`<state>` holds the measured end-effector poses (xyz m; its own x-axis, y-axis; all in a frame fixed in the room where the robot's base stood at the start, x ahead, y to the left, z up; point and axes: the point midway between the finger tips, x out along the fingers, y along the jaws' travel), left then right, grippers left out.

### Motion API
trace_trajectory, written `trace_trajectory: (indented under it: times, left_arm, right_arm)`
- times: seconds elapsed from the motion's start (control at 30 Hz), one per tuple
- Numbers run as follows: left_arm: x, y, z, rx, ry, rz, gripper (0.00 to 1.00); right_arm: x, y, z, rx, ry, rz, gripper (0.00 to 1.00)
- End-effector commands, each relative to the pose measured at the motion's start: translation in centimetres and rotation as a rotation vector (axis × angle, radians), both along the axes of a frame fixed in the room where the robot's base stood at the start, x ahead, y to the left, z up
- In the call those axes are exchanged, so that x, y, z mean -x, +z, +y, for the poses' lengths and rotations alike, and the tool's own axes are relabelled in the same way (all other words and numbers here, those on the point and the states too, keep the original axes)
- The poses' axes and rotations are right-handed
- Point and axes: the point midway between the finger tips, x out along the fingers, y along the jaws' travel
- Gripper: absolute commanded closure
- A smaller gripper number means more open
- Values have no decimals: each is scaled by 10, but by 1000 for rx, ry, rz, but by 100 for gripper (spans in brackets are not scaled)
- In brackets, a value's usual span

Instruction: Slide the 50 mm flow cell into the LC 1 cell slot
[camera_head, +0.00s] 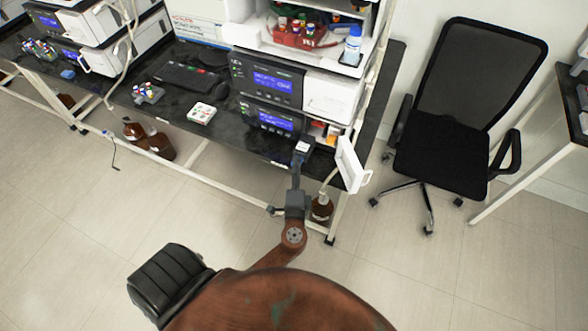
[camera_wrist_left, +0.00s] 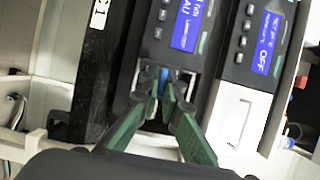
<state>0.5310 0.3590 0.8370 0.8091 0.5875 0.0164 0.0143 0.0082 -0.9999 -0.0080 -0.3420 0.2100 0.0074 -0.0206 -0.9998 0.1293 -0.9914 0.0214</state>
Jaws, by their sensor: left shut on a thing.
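My left gripper (camera_head: 301,150) is at the front of the lower dark module (camera_head: 268,117) with a blue display. In the left wrist view, its green fingers (camera_wrist_left: 164,92) are shut on a small blue piece, the flow cell (camera_wrist_left: 165,76), mostly hidden between them. The fingertips and cell are at a pale recess, the cell slot (camera_wrist_left: 181,84), in the module's front beside the display. I cannot tell how far the cell is inside. A label ending in "C1" (camera_wrist_left: 98,14) is on the bench edge. My right gripper is not in view.
A white door (camera_head: 351,165) stands open to the right of my gripper. A brown bottle (camera_head: 321,208) is below the bench. A white tray (camera_head: 202,114) and a vial rack (camera_head: 148,92) lie left of the stack. An office chair (camera_head: 448,125) stands right.

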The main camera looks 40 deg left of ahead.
Motion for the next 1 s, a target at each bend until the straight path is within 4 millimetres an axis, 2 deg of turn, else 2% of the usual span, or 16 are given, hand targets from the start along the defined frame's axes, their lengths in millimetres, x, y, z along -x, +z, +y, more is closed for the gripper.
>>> trace_trajectory:
  times: [1.0]
  left_arm:
    - [-67,1,16,-3,0,0,100]
  right_arm:
    - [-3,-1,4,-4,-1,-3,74]
